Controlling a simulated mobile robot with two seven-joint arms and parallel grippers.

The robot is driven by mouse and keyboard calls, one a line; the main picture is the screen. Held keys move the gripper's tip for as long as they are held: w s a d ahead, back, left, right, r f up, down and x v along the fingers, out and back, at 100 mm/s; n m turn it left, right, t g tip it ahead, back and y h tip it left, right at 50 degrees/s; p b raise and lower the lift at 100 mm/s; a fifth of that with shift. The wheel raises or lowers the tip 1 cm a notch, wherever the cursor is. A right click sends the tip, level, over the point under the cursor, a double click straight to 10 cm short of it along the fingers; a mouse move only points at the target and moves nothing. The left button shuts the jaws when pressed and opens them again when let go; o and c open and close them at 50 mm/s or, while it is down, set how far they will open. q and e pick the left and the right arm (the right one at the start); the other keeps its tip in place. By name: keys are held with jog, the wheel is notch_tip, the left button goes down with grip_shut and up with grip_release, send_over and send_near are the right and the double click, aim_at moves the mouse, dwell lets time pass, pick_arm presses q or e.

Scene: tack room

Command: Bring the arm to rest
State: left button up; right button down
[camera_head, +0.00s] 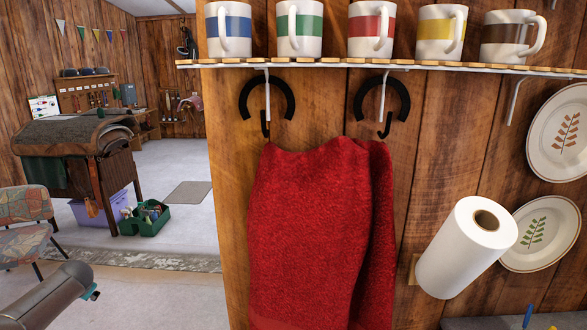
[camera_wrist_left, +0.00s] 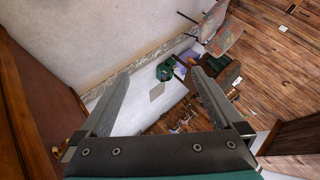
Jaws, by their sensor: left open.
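My left gripper (camera_wrist_left: 160,76) shows in the left wrist view with its two grey fingers spread wide apart. Nothing is between the fingers; the far floor and the green crate show through the gap. A grey part of my left arm (camera_head: 52,295) comes in at the lower left of the head view, clear of the wall and the towel. The gripper's fingers do not show in the head view. My right arm and gripper are in neither view.
A red towel (camera_head: 318,230) hangs from hooks under a shelf (camera_head: 380,64) of striped mugs. A paper roll (camera_head: 465,250) and plates are at right. Chairs (camera_head: 25,210), a green crate (camera_head: 145,218) and a saddle stand are at left. Open floor (camera_head: 150,300) lies left of the wall.

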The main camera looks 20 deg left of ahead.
pick_arm(q)
jog(key=s+f+m+g, duration=0.1)
jog(key=s+f+m, duration=0.2)
jog(key=s+f, duration=0.5)
jog(key=s+a+f+m, duration=0.1)
jog(key=s+f+m, duration=0.15)
jog(key=s, duration=0.95)
jog(key=s+f+m+g, duration=0.1)
jog(key=s+f+m, duration=0.2)
jog(key=s+f, duration=0.5)
jog(key=s+d+f+n+h, duration=0.1)
jog(key=s+d+f+h, duration=0.15)
jog(key=d+f, duration=0.65)
jog(key=s+d+f+n+h, duration=0.15)
jog(key=s+d+f, duration=0.3)
jog(key=d, duration=0.85)
jog(key=s+d+f+n+h, duration=0.1)
jog(key=d+f+h, duration=0.25)
jog(key=d, duration=1.25)
jog(key=d+f+h, duration=0.2)
jog(key=d+f, duration=0.2)
jog(key=d, duration=1.2)
notch_tip(320, 180, down, 20)
jog(key=a+b, duration=0.1)
jog(key=b, duration=1.9)
jog(key=shift+s+a+g, duration=0.2)
jog(key=shift+g, duration=0.2)
jog(key=shift+r+y, duration=0.1)
jog(key=shift+y, duration=0.15)
